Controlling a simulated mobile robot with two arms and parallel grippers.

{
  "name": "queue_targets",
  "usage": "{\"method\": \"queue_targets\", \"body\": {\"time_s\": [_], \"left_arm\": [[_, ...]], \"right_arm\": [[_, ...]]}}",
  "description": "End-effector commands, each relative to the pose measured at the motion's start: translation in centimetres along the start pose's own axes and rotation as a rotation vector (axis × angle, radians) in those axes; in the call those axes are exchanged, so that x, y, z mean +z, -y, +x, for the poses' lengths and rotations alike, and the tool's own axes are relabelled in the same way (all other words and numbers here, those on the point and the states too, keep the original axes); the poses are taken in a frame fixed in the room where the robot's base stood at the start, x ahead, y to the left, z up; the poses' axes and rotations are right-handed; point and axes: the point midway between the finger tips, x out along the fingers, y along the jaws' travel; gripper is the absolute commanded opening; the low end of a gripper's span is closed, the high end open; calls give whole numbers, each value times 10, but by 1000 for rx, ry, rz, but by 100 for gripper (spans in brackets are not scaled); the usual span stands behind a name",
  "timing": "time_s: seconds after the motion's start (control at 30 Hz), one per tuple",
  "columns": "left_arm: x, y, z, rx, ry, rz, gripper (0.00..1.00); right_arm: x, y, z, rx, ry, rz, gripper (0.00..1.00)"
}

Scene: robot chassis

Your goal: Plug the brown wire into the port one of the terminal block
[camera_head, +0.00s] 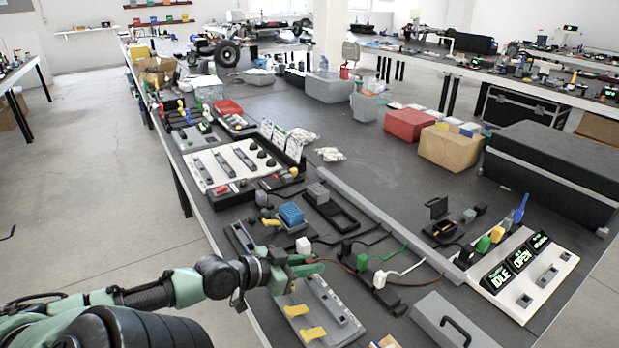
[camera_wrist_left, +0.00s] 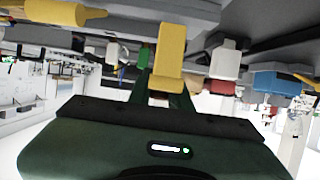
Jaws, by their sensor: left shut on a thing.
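The terminal block (camera_head: 338,302), grey with yellow levers (camera_head: 313,334), lies on the bench at the lower middle of the head view. My left gripper (camera_head: 305,266) is shut just above its far end. It holds the end of the brown wire (camera_head: 341,266), mostly hidden by the fingers. The wire runs right across the bench past the green and white plugs. In the left wrist view a yellow lever (camera_wrist_left: 169,55) stands before the green fingers and hides most of what they hold. Whether the wire end touches a port cannot be told. My right gripper is not in view.
A white plug (camera_head: 303,246), a green plug (camera_head: 362,263) and another white plug (camera_head: 380,280) stand close to the gripper. A blue block (camera_head: 291,214) sits behind. A grey toolbox (camera_head: 450,322) and a display panel (camera_head: 520,272) lie to the right.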

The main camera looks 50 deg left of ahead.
Motion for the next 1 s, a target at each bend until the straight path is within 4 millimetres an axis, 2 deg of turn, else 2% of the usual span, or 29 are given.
{"method": "queue_targets", "body": {"time_s": [0.67, 0.7, 0.8, 1.0], "left_arm": [[12, 0, 5, 1, 1, 0, 0], [12, 0, 5, 1, 2, 0, 22], [11, 0, 4, 1, 3, 0, 45], [11, 0, 4, 0, 2, 0, 45]], "right_arm": [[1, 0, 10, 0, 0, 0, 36], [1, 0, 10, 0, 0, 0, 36], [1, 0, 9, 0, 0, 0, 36], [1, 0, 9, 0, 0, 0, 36]]}}
